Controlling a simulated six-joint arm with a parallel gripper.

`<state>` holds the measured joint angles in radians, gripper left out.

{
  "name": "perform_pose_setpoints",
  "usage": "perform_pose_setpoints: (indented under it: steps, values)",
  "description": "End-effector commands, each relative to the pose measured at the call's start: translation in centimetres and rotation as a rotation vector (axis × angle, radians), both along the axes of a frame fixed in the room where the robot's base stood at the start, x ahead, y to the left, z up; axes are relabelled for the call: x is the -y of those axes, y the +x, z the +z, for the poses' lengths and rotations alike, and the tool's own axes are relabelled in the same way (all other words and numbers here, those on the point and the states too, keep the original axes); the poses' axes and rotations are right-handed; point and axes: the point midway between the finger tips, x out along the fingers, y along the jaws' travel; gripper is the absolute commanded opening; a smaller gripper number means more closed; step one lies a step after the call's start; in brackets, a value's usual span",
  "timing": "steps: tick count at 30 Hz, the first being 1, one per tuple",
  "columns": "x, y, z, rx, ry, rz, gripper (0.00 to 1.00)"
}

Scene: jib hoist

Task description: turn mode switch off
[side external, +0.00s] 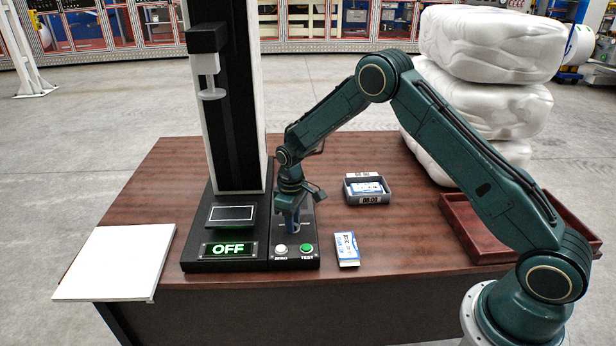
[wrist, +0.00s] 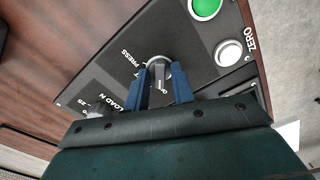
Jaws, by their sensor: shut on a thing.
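The mode switch (wrist: 158,70) is a small grey and white knob on a black panel, in the wrist view. My gripper (wrist: 160,84) has its two blue fingers on either side of the knob and is shut on it. Lettering "PRESS" and "LOAD N" shows beside it; another label is partly covered. In the side view my gripper (side external: 291,226) points down onto the control panel (side external: 309,235) and hides the switch. The black test machine's display (side external: 228,249) reads "OFF" in green.
A white ZERO button (side external: 281,249) and green TEST button (side external: 306,249) sit at the panel's front. A blue-white box (side external: 346,249) lies to its right, with a grey bin (side external: 367,198) behind. A white board (side external: 115,262) is left, a red-brown tray (side external: 487,249) right.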

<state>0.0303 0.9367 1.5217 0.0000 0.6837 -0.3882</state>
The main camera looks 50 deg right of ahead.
Motion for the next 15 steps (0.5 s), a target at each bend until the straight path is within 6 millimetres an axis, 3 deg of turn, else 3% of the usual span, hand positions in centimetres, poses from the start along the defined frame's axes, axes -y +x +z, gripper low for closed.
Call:
perform_pose_setpoints:
  steps: [15]
  values:
    - [-0.01,0.08,0.12,0.003,0.000,0.182,0.02]
